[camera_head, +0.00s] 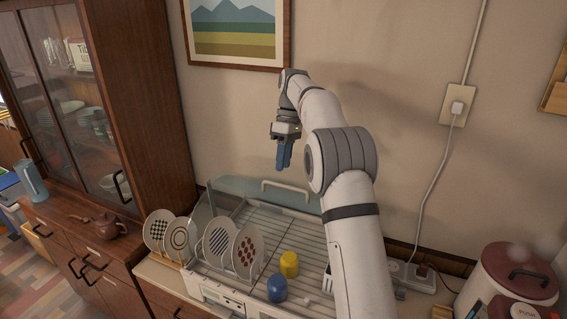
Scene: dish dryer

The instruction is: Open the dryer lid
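The dish dryer (213,290) stands on the counter at bottom centre, with a wire rack inside. A pale blue-grey lid panel (238,187) with a light bar handle (286,189) is at its back, by the wall. The rack and dishes show from above without a cover over them. My gripper (284,158) is above the handle, with its blue fingers pointing down and apart from the lid. The fingers overlap in this view, so their gap is hidden. My arm hides the dryer's right side.
Patterned plates (219,242) stand at the left of the dryer. A yellow cup (289,264) and a blue cup (277,289) are on the rack. A wooden cabinet (140,90) is at left, a red-lidded canister (508,275) at right. A white cord (433,185) hangs down the wall.

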